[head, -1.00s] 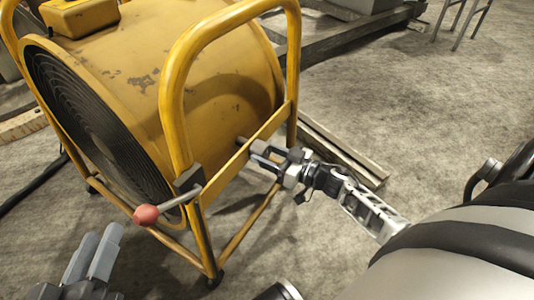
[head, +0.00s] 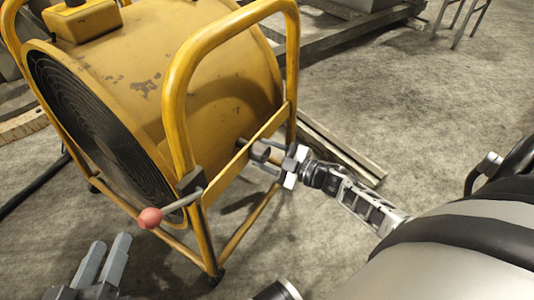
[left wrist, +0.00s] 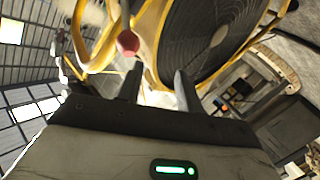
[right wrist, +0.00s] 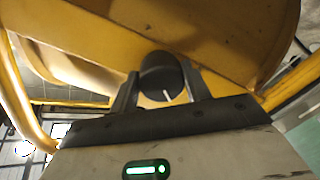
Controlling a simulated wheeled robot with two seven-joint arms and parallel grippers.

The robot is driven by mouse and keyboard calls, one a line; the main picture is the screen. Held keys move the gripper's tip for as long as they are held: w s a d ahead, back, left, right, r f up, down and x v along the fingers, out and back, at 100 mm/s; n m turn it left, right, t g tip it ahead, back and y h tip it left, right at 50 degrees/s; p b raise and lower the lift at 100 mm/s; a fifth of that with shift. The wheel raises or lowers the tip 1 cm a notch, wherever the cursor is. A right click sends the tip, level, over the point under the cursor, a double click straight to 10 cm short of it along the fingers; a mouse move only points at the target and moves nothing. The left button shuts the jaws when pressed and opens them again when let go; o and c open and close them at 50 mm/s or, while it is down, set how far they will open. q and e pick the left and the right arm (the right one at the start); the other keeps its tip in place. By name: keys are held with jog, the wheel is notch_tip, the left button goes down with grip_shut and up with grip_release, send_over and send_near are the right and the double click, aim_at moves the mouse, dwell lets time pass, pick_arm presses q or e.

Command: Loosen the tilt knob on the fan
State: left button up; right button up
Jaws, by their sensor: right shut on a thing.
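The yellow drum fan (head: 190,70) stands in its tubular frame at the left of the head view. The dark round tilt knob (right wrist: 160,74), with a white mark on its face, sits on the yellow frame bar in the right wrist view. My right gripper (head: 264,154) has its fingers on either side of the knob and is shut on it; it largely hides the knob in the head view. My left gripper (head: 102,258) is open and empty, low and in front of the fan grille. It also shows in the left wrist view (left wrist: 158,82).
A lever with a red ball end (head: 150,217) sticks out from the frame's near corner, above my left gripper. Wooden beams (head: 340,150) lie on the floor behind my right gripper. The concrete floor (head: 440,100) at the right is mostly clear.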

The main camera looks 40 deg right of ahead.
jog(key=n, duration=0.3)
jog(key=shift+n, duration=1.2)
jog(key=n+b, duration=0.1)
jog(key=n, duration=0.1)
jog(key=shift+n+h, duration=0.3)
jog(key=n, duration=0.2)
jog(key=shift+r+n+b, duration=0.1)
jog(key=shift+n+b, duration=0.2)
pick_arm(q)
jog(key=shift+d+r+h, duration=0.2)
jog(key=shift+r+h, duration=0.1)
jog(key=shift+r, duration=0.25)
pick_arm(e)
jog(key=shift+s+n, duration=0.1)
jog(key=shift+n, duration=0.6)
pick_arm(q)
jog(key=shift+r+n+t, duration=0.15)
jog(key=shift+n+t, duration=0.15)
pick_arm(e)
jog(key=o, duration=0.8)
pick_arm(q)
jog(key=shift+f, duration=0.25)
pick_arm(e)
jog(key=shift+o, duration=0.8)
jog(key=shift+r, duration=0.1)
